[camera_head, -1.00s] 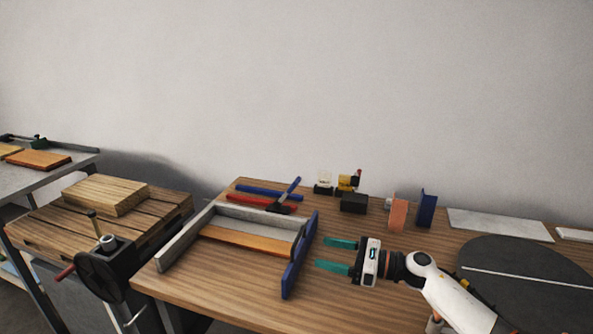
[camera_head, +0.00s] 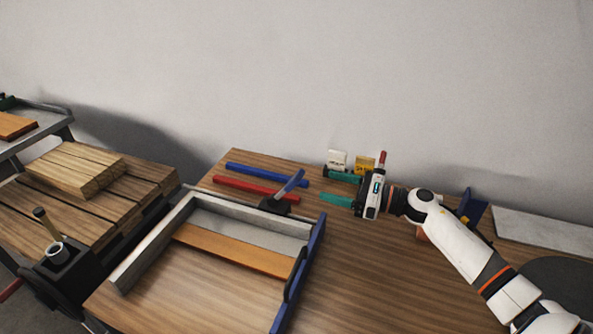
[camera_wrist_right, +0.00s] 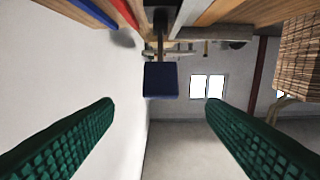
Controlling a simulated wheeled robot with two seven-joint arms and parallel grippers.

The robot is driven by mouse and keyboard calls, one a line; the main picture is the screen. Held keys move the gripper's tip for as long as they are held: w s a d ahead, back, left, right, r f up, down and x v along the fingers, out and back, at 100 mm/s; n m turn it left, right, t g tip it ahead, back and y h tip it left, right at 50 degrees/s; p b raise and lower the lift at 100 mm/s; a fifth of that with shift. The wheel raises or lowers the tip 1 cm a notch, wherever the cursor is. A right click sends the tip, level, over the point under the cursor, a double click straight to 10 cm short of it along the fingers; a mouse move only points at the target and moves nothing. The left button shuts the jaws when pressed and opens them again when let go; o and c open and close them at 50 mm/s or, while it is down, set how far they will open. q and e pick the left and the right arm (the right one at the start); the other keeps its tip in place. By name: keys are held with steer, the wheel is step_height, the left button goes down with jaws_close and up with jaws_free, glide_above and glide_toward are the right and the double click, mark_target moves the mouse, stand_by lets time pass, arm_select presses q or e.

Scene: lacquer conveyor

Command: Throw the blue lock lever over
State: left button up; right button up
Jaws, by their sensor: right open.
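The blue lock lever (camera_head: 290,183) stands tilted on a black base (camera_head: 275,204) at the back corner of the tray frame, leaning up to the right in the head view. My right gripper (camera_head: 325,186) is open, its green fingers pointing left toward the lever, with a gap between them and it. In the right wrist view, the lever's blue end (camera_wrist_right: 160,80) shows ahead, centred between the open fingers (camera_wrist_right: 159,102) and apart from both. Nothing is in the jaws. My left gripper is not in view.
The grey-walled frame (camera_head: 150,240) with a blue right side (camera_head: 305,270) holds an orange board (camera_head: 235,250). A blue bar (camera_head: 265,173) and red bar (camera_head: 250,187) lie behind. White (camera_head: 337,158) and yellow (camera_head: 365,163) items stand behind my right gripper. Wooden blocks (camera_head: 75,168) are at left.

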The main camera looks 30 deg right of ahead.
mark_target(295, 175)
steer(key=p+x, duration=0.2)
steer(key=x, duration=0.7)
steer(key=shift+w+a+r, duration=0.1)
steer(key=shift+w, duration=0.05)
steer(key=shift+w+a, duration=0.35)
steer(key=shift+c, duration=1)
steer(key=c, duration=1.2)
steer(key=shift+p, duration=0.35)
